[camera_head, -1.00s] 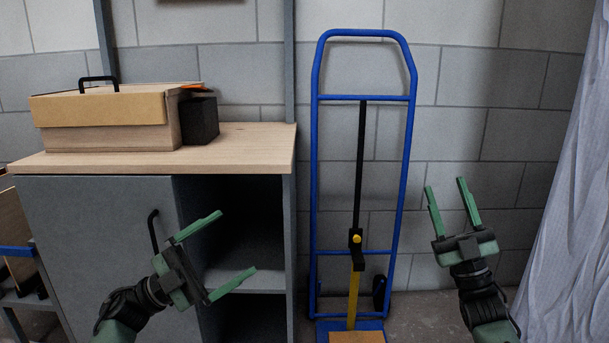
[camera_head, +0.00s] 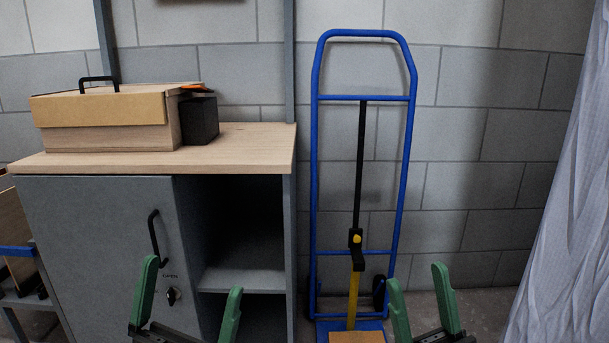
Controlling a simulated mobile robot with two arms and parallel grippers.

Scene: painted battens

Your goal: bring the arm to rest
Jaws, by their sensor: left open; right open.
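My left gripper (camera_head: 191,292) is low in the view, in front of the grey cabinet. Its two green fingers point up and stand wide apart with nothing between them. My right gripper (camera_head: 419,289) is low in the view, to the right of the foot of the blue hand truck (camera_head: 317,180). Its green fingers are also apart and empty. The lower parts of both grippers and both arms are cut off by the bottom edge.
The grey cabinet (camera_head: 80,230) has a closed door with a black handle (camera_head: 153,238) and open shelves beside it. A wooden box (camera_head: 105,138) and a black block (camera_head: 200,121) stand on its wooden top. A pale curtain (camera_head: 570,220) hangs at the right.

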